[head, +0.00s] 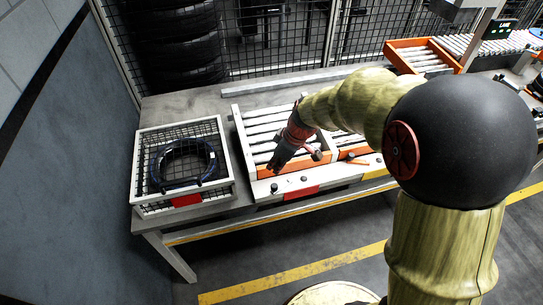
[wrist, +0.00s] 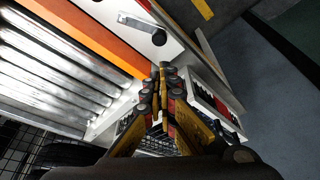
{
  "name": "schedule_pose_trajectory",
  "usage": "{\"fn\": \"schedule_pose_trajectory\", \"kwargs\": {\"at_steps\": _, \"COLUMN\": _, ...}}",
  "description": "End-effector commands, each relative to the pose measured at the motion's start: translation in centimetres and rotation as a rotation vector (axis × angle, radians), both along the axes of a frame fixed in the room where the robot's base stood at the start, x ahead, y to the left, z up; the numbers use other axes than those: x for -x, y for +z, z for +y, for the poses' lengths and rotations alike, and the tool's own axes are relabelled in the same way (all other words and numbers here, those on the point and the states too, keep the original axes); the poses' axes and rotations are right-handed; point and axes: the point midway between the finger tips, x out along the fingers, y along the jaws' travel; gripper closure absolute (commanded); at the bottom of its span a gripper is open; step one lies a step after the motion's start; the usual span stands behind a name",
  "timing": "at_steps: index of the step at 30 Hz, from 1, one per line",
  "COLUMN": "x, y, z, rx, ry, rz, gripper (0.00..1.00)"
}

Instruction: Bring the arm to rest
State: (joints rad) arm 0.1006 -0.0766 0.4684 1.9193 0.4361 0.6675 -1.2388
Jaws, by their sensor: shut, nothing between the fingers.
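My gripper (head: 276,165) is above the left end of the roller conveyor in the head view, tilted down and to the left. In the wrist view, its two fingers (wrist: 164,72) meet at the tips, with nothing between them. My arm reaches from the right of the head view across the table to it. The roller conveyor (head: 262,122) lies under the gripper, with silver rollers and an orange front rail. Its rollers also show in the wrist view (wrist: 50,65).
A white wire-mesh crate (head: 140,185) with a dark tyre (head: 211,163) inside stands at the table's left end. A mesh fence (head: 300,40) and stacked tyres (head: 180,50) are behind. A grey wall (head: 60,160) is at the left. The floor in front is clear, with a yellow line (head: 290,272).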

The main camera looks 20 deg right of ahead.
Motion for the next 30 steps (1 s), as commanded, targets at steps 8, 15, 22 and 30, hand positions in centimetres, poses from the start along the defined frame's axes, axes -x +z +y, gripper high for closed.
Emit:
{"fn": "schedule_pose_trajectory", "kwargs": {"at_steps": 8, "x": 0.0, "y": 0.1, "z": 0.0, "rx": -0.005, "ry": -0.021, "rz": 0.005, "gripper": 1.0}}
{"fn": "schedule_pose_trajectory", "kwargs": {"at_steps": 15, "x": 2.9, "y": -1.1, "z": -0.1, "rx": -0.046, "ry": -0.275, "rz": 0.148, "gripper": 1.0}}
{"fn": "schedule_pose_trajectory", "kwargs": {"at_steps": 22, "x": 9.8, "y": 2.4, "z": -0.9, "rx": -0.025, "ry": -0.586, "rz": 0.245, "gripper": 1.0}}
{"fn": "schedule_pose_trajectory", "kwargs": {"at_steps": 30, "x": 18.1, "y": 9.5, "z": -2.1, "rx": -0.003, "ry": -0.837, "rz": 0.144, "gripper": 1.0}}
